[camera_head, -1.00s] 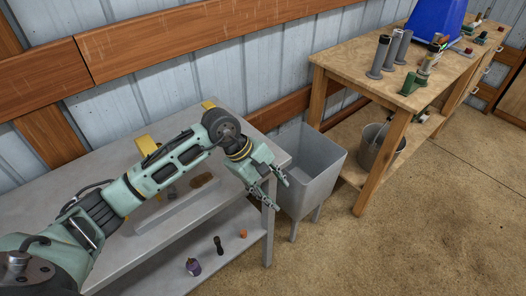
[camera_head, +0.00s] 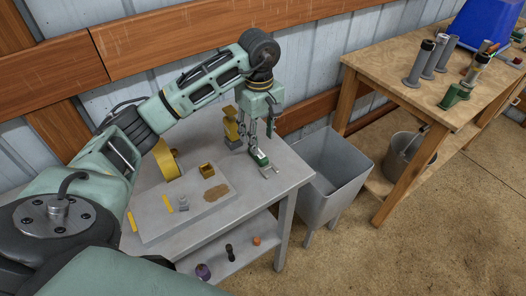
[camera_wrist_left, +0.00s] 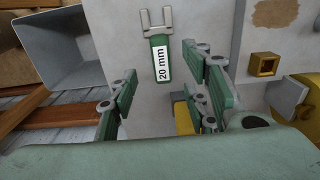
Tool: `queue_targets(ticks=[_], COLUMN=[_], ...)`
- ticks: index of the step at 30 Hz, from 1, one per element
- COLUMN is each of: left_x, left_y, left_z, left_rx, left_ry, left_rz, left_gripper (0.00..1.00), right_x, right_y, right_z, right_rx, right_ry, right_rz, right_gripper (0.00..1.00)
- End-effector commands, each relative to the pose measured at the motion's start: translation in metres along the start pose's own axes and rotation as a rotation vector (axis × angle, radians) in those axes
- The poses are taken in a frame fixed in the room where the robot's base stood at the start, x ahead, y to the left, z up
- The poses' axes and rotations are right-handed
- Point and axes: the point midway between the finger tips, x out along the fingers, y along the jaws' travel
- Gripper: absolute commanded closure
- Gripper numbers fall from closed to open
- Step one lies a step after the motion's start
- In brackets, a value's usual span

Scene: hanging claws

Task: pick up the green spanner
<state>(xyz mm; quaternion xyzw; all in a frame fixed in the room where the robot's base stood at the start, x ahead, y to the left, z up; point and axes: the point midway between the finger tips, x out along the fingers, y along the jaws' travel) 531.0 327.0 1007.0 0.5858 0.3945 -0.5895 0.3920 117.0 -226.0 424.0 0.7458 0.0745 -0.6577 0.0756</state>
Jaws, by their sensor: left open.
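The green spanner (camera_head: 262,160) lies on the grey table near its right end. In the left wrist view the spanner (camera_wrist_left: 161,59) has a green handle with a white "20 mm" label and a grey forked jaw at the top. My left gripper (camera_head: 261,134) hangs pointing down just above the spanner, partly covering its handle end in the head view. In the left wrist view the fingers of my left gripper (camera_wrist_left: 163,98) are apart, with the spanner's handle showing in front of the gap between them. Nothing is held. My right gripper is not in view.
A yellow stand (camera_head: 231,123) is just left of the gripper. A grey board (camera_head: 160,226) carries small parts, including a brass block (camera_head: 206,170). A grey bin (camera_head: 333,170) stands off the table's right end, with a wooden bench (camera_head: 400,65) beyond.

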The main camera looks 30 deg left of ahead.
Motion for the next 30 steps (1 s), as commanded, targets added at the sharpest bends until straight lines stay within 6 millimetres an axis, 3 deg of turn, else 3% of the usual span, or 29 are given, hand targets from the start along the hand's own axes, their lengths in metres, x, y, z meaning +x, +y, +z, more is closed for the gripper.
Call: queue_targets(ticks=[11, 16, 23, 30], left_x=[0.048, 0.063, 0.064, 0.064], left_y=[0.002, 0.002, 0.002, 0.002], left_z=[0.001, 0.0, 0.0, 0.0], left_rx=[0.0, 0.001, 0.002, 0.001], left_ry=[-0.005, -0.002, -0.001, -0.001], left_rz=[-0.001, 0.001, 0.002, 0.003], left_gripper=[0.56, 0.56, 0.57, 0.78], right_x=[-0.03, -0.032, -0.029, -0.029], right_y=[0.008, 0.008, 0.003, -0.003], right_z=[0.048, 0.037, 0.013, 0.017], right_rx=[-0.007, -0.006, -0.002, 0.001], right_ry=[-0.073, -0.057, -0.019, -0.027], right_rz=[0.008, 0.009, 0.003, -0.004], right_gripper=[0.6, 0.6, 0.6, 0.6])
